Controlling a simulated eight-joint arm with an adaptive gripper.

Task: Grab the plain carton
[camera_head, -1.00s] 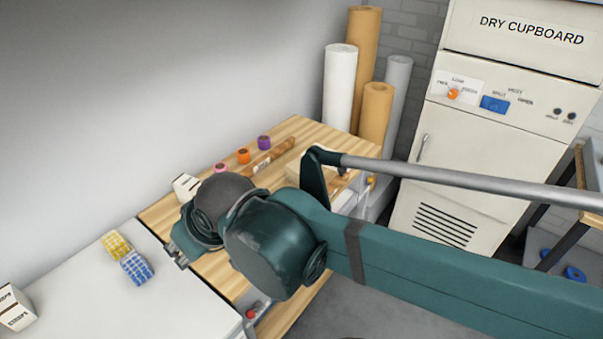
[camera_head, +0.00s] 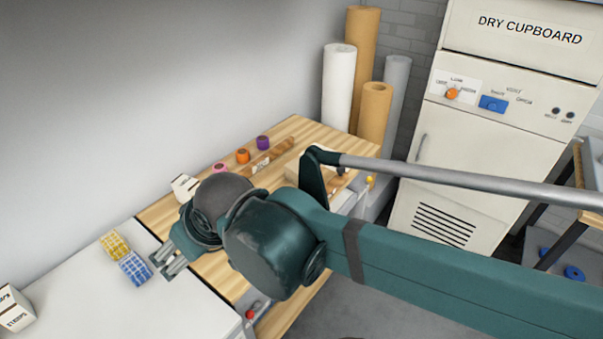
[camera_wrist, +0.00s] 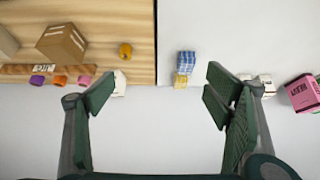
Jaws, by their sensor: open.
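A brown cardboard carton (camera_wrist: 62,43) with a tape strip sits on the wooden bench in the upper left of the wrist view. In the head view a pale part of what looks like the same carton (camera_head: 294,169) shows behind my arm, which hides the rest. My gripper (camera_wrist: 160,95) is open with nothing between its fingers. In the head view my gripper (camera_head: 168,262) hangs near the joint between the wooden bench and the white worktop, well to the left of the carton.
A labelled wooden stick (camera_wrist: 45,69) lies beside the carton, with purple, orange and pink rolls in a row. A yellow roll (camera_wrist: 125,50) is near it.

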